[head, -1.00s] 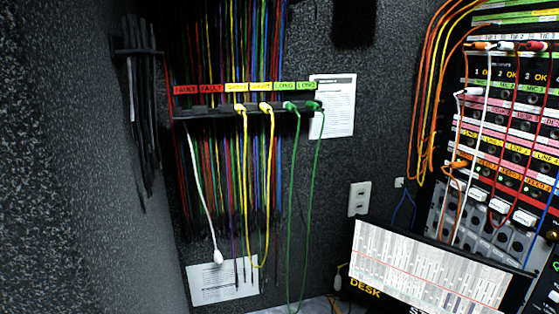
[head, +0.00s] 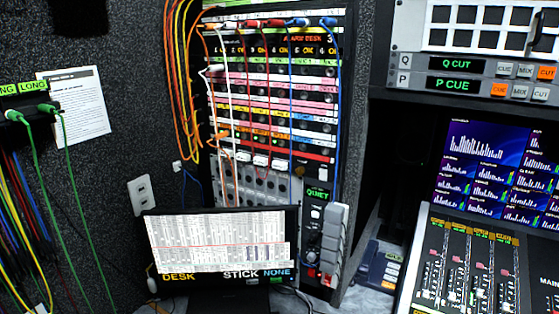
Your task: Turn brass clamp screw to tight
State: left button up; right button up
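A small brass-coloured round part (head: 299,171) shows at the lower right edge of the patch rack (head: 262,190), just above the green QLNET label. It is too small for me to tell whether it is the clamp screw or how tight it is. Neither of my grippers is in the head view.
A monitor (head: 220,245) reading DESK, STICK and NONE stands in front of the rack. Orange, white, red and blue patch cables hang across the rack. A fader console (head: 465,270) and a screen (head: 500,170) are at right. Green cables (head: 75,200) hang on the left wall.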

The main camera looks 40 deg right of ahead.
aim_at(299, 170)
jog(key=z, duration=1.4)
